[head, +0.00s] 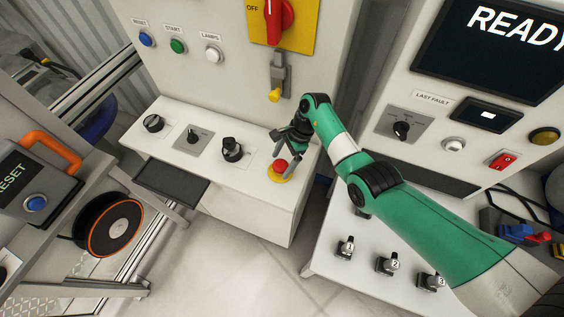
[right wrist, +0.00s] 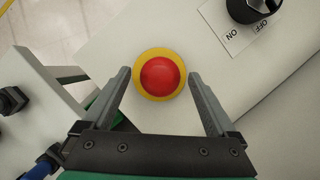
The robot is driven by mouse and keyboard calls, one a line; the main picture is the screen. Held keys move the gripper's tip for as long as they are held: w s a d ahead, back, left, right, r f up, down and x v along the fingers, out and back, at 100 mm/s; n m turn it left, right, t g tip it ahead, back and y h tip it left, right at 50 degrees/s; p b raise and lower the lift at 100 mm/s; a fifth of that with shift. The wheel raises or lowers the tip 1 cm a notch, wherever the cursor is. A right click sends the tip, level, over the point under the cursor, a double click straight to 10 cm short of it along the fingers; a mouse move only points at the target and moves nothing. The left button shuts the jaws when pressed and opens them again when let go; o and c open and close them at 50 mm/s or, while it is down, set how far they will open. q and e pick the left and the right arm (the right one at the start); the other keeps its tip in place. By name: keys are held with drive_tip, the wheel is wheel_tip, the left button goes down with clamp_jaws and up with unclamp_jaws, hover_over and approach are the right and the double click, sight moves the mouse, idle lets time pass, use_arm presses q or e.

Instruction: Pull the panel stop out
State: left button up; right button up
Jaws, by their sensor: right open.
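The panel stop (head: 280,167) is a red mushroom button on a yellow ring, at the right end of the sloped console panel. In the right wrist view the red button (right wrist: 161,77) lies just beyond the fingertips, between them. My right gripper (head: 284,163) reaches down over it from the green arm. In the right wrist view its fingers (right wrist: 158,75) are spread wide, one on each side of the button, with gaps between. Nothing is held. How high the tips are above the panel is hard to tell. My left gripper is not in the head view.
A black knob (head: 232,149) sits left of the stop, with a selector switch (head: 194,136) and another knob (head: 153,124) farther left. A yellow-tipped hasp (head: 275,93) hangs below the red main switch (head: 278,20). A side table holds small numbered parts (head: 387,264).

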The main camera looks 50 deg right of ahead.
drive_tip(key=shift+c, duration=0.3)
clamp_jaws()
idle(0.3)
